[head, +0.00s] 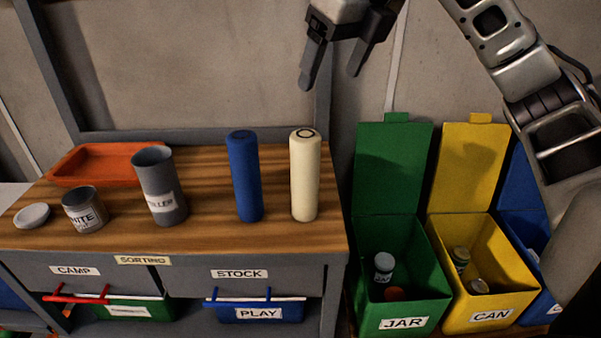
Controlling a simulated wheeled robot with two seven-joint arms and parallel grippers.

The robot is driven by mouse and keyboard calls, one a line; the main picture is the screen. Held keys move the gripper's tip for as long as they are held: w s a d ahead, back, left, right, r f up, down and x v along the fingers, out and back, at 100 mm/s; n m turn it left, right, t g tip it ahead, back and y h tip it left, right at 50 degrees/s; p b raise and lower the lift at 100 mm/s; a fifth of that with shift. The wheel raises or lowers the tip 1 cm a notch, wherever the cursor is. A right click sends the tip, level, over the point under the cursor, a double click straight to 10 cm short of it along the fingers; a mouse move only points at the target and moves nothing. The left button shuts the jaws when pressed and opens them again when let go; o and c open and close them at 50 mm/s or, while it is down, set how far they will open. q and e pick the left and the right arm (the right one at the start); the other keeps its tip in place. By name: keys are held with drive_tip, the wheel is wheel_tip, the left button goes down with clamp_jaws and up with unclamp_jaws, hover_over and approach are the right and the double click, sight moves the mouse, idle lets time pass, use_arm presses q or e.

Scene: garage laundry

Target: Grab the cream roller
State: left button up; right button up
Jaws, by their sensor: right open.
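The cream roller (305,177) stands upright near the right end of the wooden workbench top (205,236). A blue roller (245,177) stands upright just left of it, with a gap between them. My right gripper (331,80) is open and empty, above and slightly right of the cream roller, with its fingers pointing down. It does not touch the roller. My left gripper is not in view.
A grey cup (160,187), a grey tin (84,210), a pale round lid (32,216) and an orange tray (105,170) are on the bench's left half. Open green (401,270), yellow (486,270) and blue (530,232) bins stand right of the bench.

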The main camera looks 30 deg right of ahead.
drive_tip(key=b, duration=0.2)
approach(308, 135)
drive_tip(key=x, duration=0.5)
drive_tip(key=shift+a+f, duration=0.1)
drive_tip(key=shift+f, duration=0.05)
drive_tip(key=shift+p+x, duration=0.4)
drive_tip(key=shift+x, duration=2.55)
drive_tip(key=c, duration=1.3)
drive_tip(key=shift+c, duration=0.2)
